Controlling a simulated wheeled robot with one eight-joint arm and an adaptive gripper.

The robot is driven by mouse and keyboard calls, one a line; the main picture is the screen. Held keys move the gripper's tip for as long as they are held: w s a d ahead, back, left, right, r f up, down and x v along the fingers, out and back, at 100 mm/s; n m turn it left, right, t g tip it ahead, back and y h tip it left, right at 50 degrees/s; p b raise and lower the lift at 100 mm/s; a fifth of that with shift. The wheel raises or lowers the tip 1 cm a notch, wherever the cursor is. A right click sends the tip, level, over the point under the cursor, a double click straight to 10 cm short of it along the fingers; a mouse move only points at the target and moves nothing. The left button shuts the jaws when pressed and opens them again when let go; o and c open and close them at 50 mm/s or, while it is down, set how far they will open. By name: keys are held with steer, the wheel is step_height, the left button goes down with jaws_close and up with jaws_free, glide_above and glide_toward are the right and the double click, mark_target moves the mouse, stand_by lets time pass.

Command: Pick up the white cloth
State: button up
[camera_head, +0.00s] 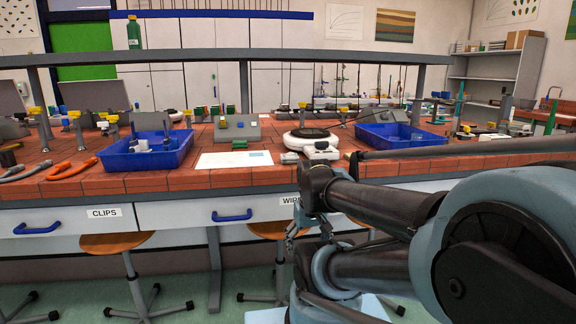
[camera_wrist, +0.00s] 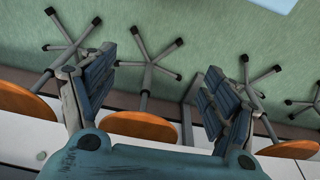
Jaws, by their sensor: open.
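A flat white sheet (camera_head: 225,160) with a pale blue patch lies on the tiled bench, between the left blue tray and the round white device. I cannot tell whether it is cloth or paper, and I make out no other white cloth. My gripper (camera_head: 297,238) hangs in front of the bench, below its top edge, to the right of and lower than the sheet. In the wrist view my gripper (camera_wrist: 158,90) is open, its two fingers wide apart with nothing between them. The wrist view shows floor and stools, not the sheet.
Blue trays (camera_head: 147,160) and (camera_head: 385,143) stand on the bench (camera_head: 110,185). A round white device (camera_head: 310,138) sits behind a small white box (camera_head: 320,151). An orange cable (camera_head: 72,170) lies at left. Drawers with blue handles and stools (camera_head: 115,242) are below; a grey shelf spans above.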

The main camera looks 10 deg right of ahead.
stand_by(0.4)
steer(key=shift+s+r, duration=0.2)
steer(key=shift+c, duration=1.3)
step_height(320, 180, up, 35)
steer(key=n+g+y, duration=0.1)
steer(key=n+g, duration=0.1)
steer(key=n, duration=1.6)
glide_above(290, 155)
steer(key=d, duration=0.2)
steer(key=f, duration=0.5)
steer(key=a+f, duration=0.1)
steer(key=f, duration=0.5)
steer(key=a+f, duration=0.1)
steer(key=f, duration=0.5)
steer(key=shift+f, duration=0.15)
steer(key=c, duration=1.1)
